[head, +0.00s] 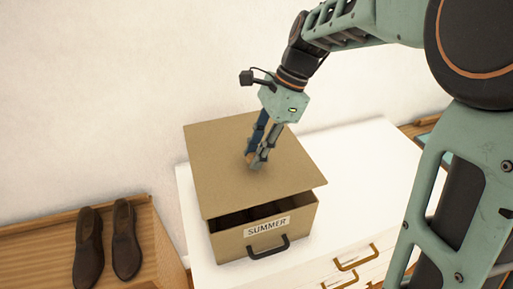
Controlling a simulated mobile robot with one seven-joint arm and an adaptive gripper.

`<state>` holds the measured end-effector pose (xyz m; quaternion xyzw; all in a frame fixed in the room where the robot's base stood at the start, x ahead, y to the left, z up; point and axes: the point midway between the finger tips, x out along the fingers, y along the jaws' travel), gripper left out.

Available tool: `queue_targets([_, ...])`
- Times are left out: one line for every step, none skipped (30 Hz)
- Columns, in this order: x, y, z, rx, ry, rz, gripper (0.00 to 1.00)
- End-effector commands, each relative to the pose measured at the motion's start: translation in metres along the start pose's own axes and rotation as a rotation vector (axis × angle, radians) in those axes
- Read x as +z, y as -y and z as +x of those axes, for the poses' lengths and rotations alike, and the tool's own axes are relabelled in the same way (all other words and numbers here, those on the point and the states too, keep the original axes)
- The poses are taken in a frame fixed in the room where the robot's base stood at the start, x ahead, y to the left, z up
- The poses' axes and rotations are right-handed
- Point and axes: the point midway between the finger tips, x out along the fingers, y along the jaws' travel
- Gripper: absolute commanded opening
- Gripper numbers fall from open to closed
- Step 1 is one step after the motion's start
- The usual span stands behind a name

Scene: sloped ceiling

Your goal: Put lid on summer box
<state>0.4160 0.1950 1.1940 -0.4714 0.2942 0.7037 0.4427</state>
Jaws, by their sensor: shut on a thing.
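The summer box (230,246) is brown cardboard with a "SUMMER" label and a dark handle on its front. It stands on a white drawer unit. Its brown lid (215,165) is over the box, with a dark gap under the lid's front edge. Something dark shows inside through the gap. My gripper (254,164) points down at the middle of the lid and is shut on it; its fingers hide the gripped part. Whether the lid's back edge touches the box is hidden.
The white drawer unit (350,160) has clear top space right of the box. A pair of brown shoes (126,240) stands on a wooden surface (160,240) at the lower left. A pale wall rises behind the box.

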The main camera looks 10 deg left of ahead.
Motion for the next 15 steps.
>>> queue_targets([0.0, 0.0, 0.0, -0.001, 0.0, 0.0, 0.0])
queue_targets([0.0, 0.0, 0.0, -0.001, 0.0, 0.0, 0.0])
queue_targets([0.0, 0.0, 0.0, -0.002, 0.0, -0.001, 0.0])
queue_targets([0.0, 0.0, 0.0, -0.003, 0.001, -0.001, 0.0])
queue_targets([0.0, 0.0, 0.0, -0.005, 0.001, -0.002, 0.0])
queue_targets([0.0, -0.001, 0.0, -0.01, 0.003, -0.004, 0.0])
queue_targets([0.0, -0.001, 0.0, -0.013, 0.004, -0.006, 0.0])
queue_targets([0.0, -0.001, 0.002, -0.012, 0.004, -0.006, 0.0])
queue_targets([-0.001, -0.001, 0.003, -0.012, 0.004, -0.006, 0.0])
queue_targets([-0.001, -0.001, 0.004, -0.012, 0.004, -0.006, 0.0])
queue_targets([-0.002, -0.001, 0.005, -0.012, 0.004, -0.006, 0.0])
queue_targets([-0.002, -0.001, 0.007, -0.012, 0.004, -0.006, 0.0])
queue_targets([-0.003, 0.0, 0.008, -0.012, 0.004, -0.006, 0.0])
queue_targets([-0.004, 0.0, 0.01, -0.012, 0.003, -0.006, 0.0])
queue_targets([-0.005, 0.0, 0.012, -0.013, 0.003, -0.006, 0.0])
